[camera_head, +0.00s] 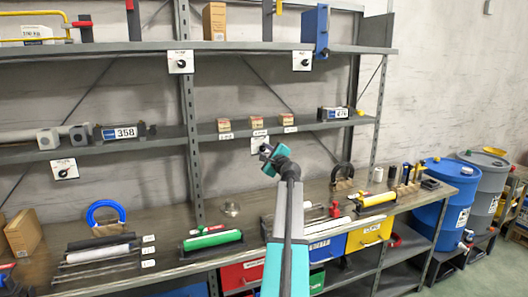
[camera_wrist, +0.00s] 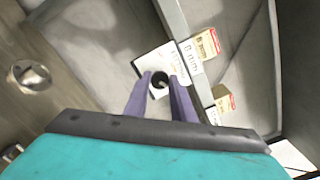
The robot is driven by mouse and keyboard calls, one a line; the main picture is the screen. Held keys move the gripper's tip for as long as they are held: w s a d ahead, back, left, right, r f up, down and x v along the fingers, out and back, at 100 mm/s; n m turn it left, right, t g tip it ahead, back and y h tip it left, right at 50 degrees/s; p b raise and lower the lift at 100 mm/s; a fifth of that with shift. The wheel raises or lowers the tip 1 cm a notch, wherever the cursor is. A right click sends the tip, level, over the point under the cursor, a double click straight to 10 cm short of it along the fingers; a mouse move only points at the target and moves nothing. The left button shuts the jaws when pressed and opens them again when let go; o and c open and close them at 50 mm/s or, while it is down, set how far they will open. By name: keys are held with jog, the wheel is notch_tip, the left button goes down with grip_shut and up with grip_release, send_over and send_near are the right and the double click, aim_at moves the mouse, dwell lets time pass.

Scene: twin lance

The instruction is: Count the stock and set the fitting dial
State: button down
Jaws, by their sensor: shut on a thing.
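In the head view, my gripper (camera_head: 268,152) is at a white dial plate (camera_head: 256,142) below the middle shelf. In the wrist view, my gripper (camera_wrist: 160,88) has its two fingers on either side of the dial's round black knob (camera_wrist: 161,79) and is shut on it. The plate (camera_wrist: 150,60) shows around the knob; its pointer and markings cannot be read. Three small tan-and-red boxes (camera_head: 257,122) stand apart on the shelf above, with white labels on the shelf edge. Other dials hang at the upper left (camera_head: 180,62), upper right (camera_head: 302,61) and lower left (camera_head: 65,169).
The grey middle shelf (camera_head: 205,133) runs close above my gripper. Below, the workbench (camera_head: 165,222) carries a green roller (camera_head: 212,239), a blue ring (camera_head: 105,212) and rods. Yellow, blue and red bins hang under it. Blue and grey drums stand at the right.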

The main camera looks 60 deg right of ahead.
jog(key=c, duration=1.5)
grip_release()
jog(key=shift+b+v, duration=1.6)
jog(key=shift+v, duration=5.3)
jog(key=shift+w+a, duration=0.1)
jog(key=shift+w, duration=0.05)
